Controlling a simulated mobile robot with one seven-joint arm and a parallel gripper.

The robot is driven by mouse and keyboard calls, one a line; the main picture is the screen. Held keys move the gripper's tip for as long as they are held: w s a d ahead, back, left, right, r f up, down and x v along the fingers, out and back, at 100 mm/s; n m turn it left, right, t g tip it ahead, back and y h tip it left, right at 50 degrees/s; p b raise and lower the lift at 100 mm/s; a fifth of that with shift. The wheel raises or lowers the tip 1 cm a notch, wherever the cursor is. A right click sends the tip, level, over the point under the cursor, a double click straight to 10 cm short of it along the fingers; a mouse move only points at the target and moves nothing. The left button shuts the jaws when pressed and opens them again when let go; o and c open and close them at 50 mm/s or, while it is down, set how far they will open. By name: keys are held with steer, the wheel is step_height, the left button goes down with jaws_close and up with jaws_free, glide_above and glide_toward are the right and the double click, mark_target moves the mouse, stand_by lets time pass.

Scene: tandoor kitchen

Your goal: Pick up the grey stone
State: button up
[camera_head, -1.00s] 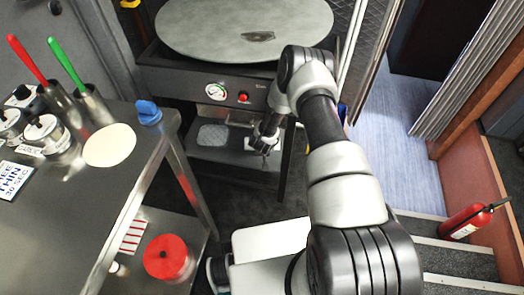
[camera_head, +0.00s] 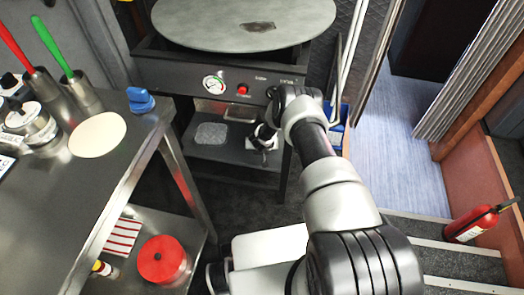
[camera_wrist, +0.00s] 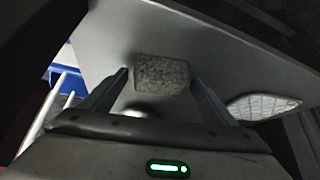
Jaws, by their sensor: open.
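The grey stone (camera_wrist: 162,74) is a small speckled block in the wrist view. It lies on a grey shelf surface (camera_wrist: 200,38) under the cooker. My gripper (camera_wrist: 160,82) is open, with one finger on each side of the stone in that view. I cannot tell whether the fingertips reach the stone or stop short of it. In the head view my gripper (camera_head: 262,140) is over the lower shelf (camera_head: 225,150), and the stone cannot be made out clearly there.
A clear ribbed container (camera_head: 211,134) sits on the shelf left of my gripper. The control panel (camera_head: 225,83) with gauge and red knob overhangs the shelf. A steel table (camera_head: 120,150) stands at left. A blue bin (camera_head: 337,118) is to the right.

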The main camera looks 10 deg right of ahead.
steer(key=c, duration=1.2)
steer(key=shift+c, duration=0.2)
steer(key=shift+r, duration=0.1)
steer(key=shift+r+p, duration=0.3)
steer(key=shift+r, duration=0.2)
steer(key=s+a+p, duration=0.1)
steer(key=s+p, duration=0.1)
steer(key=s, duration=0.7)
steer(key=s+a+p, duration=0.2)
steer(key=s+p, duration=0.1)
steer(key=s, duration=0.5)
steer(key=shift+s+a+r, duration=0.2)
steer(key=shift+s+a, duration=0.05)
steer(key=shift+s, duration=0.1)
steer(key=o, duration=0.5)
steer(key=c, duration=0.3)
